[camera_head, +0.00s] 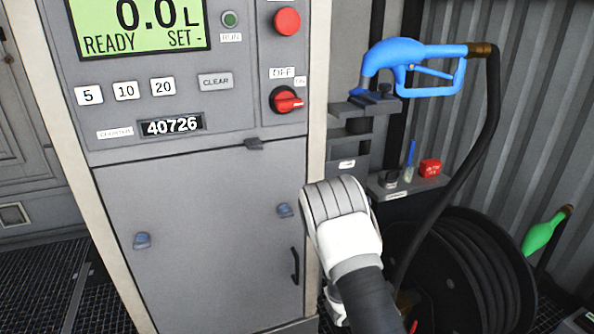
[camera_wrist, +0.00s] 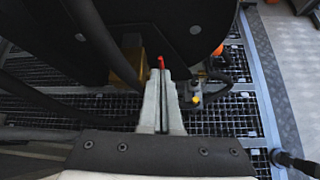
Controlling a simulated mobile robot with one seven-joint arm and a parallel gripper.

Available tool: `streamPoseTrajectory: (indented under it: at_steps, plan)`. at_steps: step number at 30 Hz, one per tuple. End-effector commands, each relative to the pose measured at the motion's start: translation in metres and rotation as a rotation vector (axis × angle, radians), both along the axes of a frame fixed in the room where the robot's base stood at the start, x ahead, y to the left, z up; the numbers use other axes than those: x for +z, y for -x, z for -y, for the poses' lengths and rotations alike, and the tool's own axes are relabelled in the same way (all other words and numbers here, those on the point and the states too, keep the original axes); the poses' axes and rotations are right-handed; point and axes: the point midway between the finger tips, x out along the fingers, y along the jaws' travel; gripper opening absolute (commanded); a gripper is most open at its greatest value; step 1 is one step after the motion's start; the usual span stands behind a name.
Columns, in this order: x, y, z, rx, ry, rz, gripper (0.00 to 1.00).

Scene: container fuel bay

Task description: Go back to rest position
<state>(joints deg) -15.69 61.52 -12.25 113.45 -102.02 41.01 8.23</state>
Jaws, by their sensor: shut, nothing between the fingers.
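My gripper (camera_wrist: 161,76) shows in the wrist view with its two grey fingers together and nothing between them. It points down toward the dark grated floor, beside a large black round shape. A small red part shows just past the fingertips; I cannot tell whether they touch. In the head view my white and grey arm reaches up from the bottom, in front of the cabinet's right edge and the hose reel. The fingers are hidden in that view.
The pump cabinet (camera_head: 200,235) reads 0.0 L, READY. A blue nozzle (camera_head: 415,68) rests in its holder, its black hose (camera_head: 478,140) running down by the reel (camera_head: 470,270). A small shelf (camera_head: 400,190) holds a red item. A green nozzle (camera_head: 545,232) is at right.

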Motion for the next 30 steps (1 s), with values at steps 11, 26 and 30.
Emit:
streamPoseTrajectory:
  at_steps: [11, 26, 30]
  plan:
    - [0.14, 0.018, 0.006, -0.412, -0.172, 0.299, 0.0]
    - [0.269, 0.098, -0.015, -0.895, -0.507, 0.588, 0.0]
    - [0.295, 0.124, -0.027, -1.011, -0.622, 0.648, 0.0]
